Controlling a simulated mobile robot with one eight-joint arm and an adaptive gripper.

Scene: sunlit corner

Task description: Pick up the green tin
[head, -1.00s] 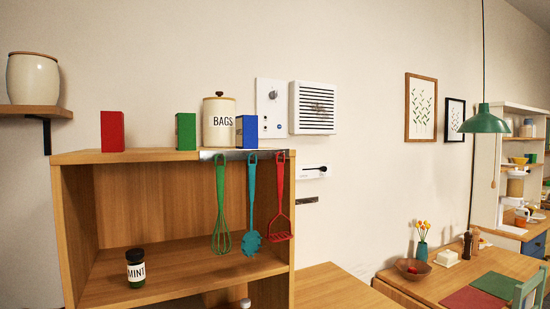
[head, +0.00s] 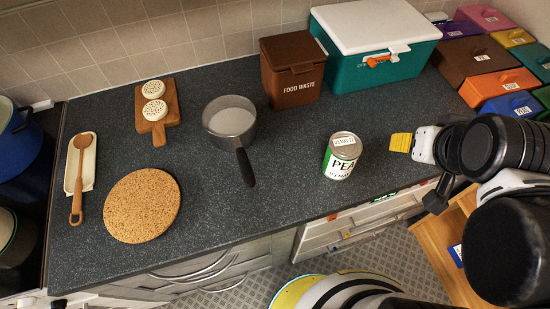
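A green and white tin (head: 342,156) labelled with letters starting "PEA" stands upright on the dark speckled counter (head: 290,180), right of the middle in the head view. Its pale lid carries small print. My gripper (head: 402,142) is just to the right of the tin, with a yellow fingertip pad pointing left at it. A gap of bare counter shows between them. Only one yellow pad shows clearly, so I cannot tell how far apart the fingers are.
A saucepan (head: 229,118) with a dark handle stands left of the tin. Behind are a brown food waste bin (head: 291,75) and a teal box with a white lid (head: 375,48). Coloured boxes (head: 490,65) crowd the back right. A cork mat (head: 142,206) lies at left.

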